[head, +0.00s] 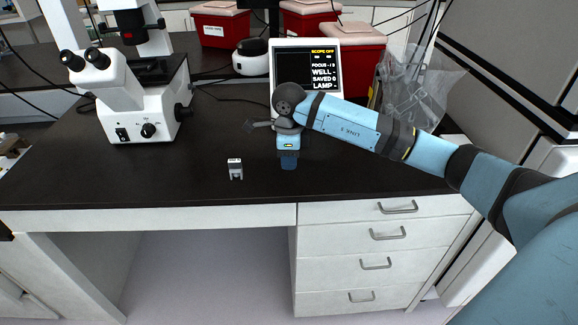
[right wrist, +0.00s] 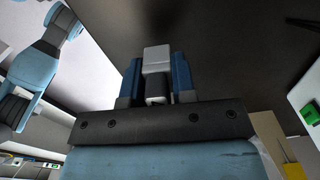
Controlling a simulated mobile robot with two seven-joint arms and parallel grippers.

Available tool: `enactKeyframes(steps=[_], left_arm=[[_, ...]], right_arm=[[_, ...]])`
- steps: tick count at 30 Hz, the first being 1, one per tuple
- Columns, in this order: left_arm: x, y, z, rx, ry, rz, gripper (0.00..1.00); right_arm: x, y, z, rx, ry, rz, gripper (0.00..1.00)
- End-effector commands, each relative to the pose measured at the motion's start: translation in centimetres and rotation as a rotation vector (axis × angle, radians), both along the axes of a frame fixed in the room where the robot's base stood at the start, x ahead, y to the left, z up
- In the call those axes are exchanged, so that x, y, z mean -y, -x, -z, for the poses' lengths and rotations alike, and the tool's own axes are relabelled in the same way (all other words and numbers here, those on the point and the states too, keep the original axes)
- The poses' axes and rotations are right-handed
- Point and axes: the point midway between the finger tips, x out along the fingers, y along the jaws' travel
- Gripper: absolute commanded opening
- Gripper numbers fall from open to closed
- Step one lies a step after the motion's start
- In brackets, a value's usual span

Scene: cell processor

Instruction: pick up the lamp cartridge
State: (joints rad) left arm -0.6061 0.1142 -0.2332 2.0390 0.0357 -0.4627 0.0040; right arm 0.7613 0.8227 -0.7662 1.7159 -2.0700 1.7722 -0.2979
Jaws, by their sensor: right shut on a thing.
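My right gripper (head: 288,164) points down over the front middle of the black desk. In the right wrist view its two blue fingers (right wrist: 157,80) are shut on a small block with a light grey end and a darker grey body, which I take as the lamp cartridge (right wrist: 157,58). The fingers hide the cartridge in the head view. I cannot tell whether it touches the desk. A separate small white and grey piece with two prongs (head: 235,168) stands on the desk left of the right gripper. My left gripper is not in view.
A white microscope (head: 145,110) stands on the left of the desk (head: 120,178). A screen (head: 307,68) reading "SCOPE OFF" stands behind my right gripper. Red bins (head: 352,70) and a clear bag (head: 415,85) are at the back right. The front left desk is clear.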

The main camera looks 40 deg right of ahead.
Motion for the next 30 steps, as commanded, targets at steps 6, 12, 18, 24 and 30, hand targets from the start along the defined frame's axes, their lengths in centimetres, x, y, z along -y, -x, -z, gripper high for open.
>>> enactKeyframes(steps=[6, 12, 18, 24, 30], left_arm=[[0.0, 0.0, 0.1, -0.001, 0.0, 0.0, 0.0], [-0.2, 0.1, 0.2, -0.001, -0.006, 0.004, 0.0], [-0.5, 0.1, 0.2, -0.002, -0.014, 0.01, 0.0], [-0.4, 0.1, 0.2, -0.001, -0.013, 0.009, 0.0], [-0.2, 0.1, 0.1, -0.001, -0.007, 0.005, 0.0]], right_arm=[[0.0, -0.1, -6.4, 0.008, -0.001, -0.001, 0.02], [0.0, -0.1, -11.8, 0.006, -0.001, 0.0, 0.02], [0.0, -0.1, -15.2, 0.003, -0.001, 0.001, 0.02], [0.0, 0.0, -16.5, 0.002, -0.001, 0.0, 0.02], [0.0, 0.0, -16.6, 0.001, -0.001, 0.0, 0.02]])
